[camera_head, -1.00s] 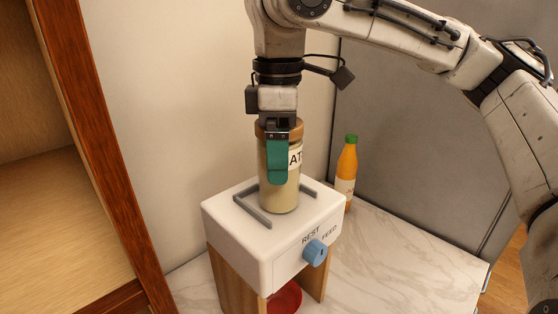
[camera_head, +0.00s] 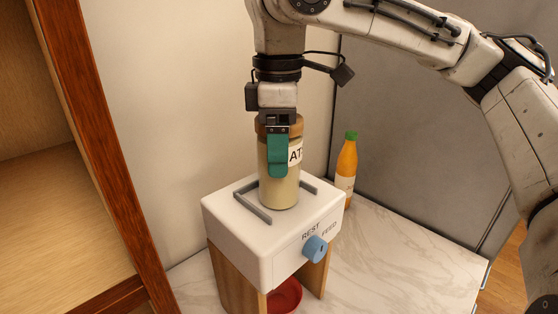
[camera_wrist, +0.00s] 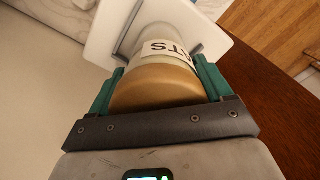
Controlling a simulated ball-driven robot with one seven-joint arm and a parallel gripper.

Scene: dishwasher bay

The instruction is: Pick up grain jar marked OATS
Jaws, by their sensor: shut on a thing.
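The OATS jar (camera_head: 281,193) is a clear jar of pale grain with a brown lid and a white label. It is upright over the white top of the feeder box (camera_head: 228,209), between two grey rails. Whether a small gap lies under it is hard to tell. My gripper (camera_head: 278,172) comes from above, its teal fingers shut on the jar's upper part. In the wrist view the jar's lid (camera_wrist: 158,87) sits between both fingers, and the label shows "ATS". One finger hides part of the label in the head view.
A blue knob (camera_head: 315,249) marked REST and FEED is on the box's front. A red bowl (camera_head: 287,297) sits below the box. An orange bottle with green cap (camera_head: 346,165) stands behind right. A wooden cabinet (camera_head: 95,150) is at left. The marble counter (camera_head: 405,262) is clear at right.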

